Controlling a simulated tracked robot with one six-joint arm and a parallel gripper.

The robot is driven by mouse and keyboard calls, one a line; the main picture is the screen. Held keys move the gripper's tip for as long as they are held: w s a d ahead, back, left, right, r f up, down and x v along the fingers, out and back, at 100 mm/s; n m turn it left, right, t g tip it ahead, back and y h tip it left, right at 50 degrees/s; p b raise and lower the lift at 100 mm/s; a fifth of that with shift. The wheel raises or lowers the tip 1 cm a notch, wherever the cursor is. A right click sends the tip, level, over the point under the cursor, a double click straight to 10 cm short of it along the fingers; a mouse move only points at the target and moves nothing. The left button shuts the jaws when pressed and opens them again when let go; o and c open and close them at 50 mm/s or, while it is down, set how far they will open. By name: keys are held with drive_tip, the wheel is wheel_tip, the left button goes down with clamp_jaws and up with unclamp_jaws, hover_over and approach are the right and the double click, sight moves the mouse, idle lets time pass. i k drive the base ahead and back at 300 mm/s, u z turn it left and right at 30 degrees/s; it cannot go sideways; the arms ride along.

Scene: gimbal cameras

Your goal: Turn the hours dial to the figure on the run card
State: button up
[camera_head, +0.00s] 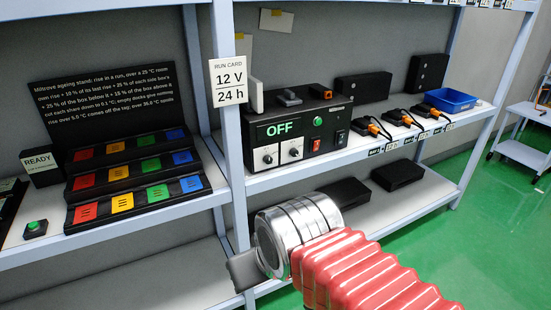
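The run card (228,82) hangs on the shelf post and reads "12 V" and "24 h". Right of it on the shelf stands a black control box (325,143) with a green "OFF" display (279,129). Below the display are two knobs with pale faces, a left dial (267,158) and a right dial (294,152). Their markings are too small to read, so I cannot tell which is the hours dial or its setting. My gripper (244,270) shows as a grey part beyond my silver wrist, below the box and apart from it. Its fingers are mostly hidden.
A green light and a red switch (340,137) sit on the box's right side. Cabled orange-and-black devices (399,117) and a blue bin (450,100) stand farther right. Left are stepped racks of coloured blocks (131,169). The shelf edge and post (234,190) lie near my gripper.

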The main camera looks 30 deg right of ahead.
sight(294, 152)
drive_tip(key=u, duration=1.8)
drive_tip(key=k, duration=0.75)
drive_tip(key=z, duration=0.75)
drive_tip(key=i, duration=0.5)
drive_tip(key=z, duration=0.05)
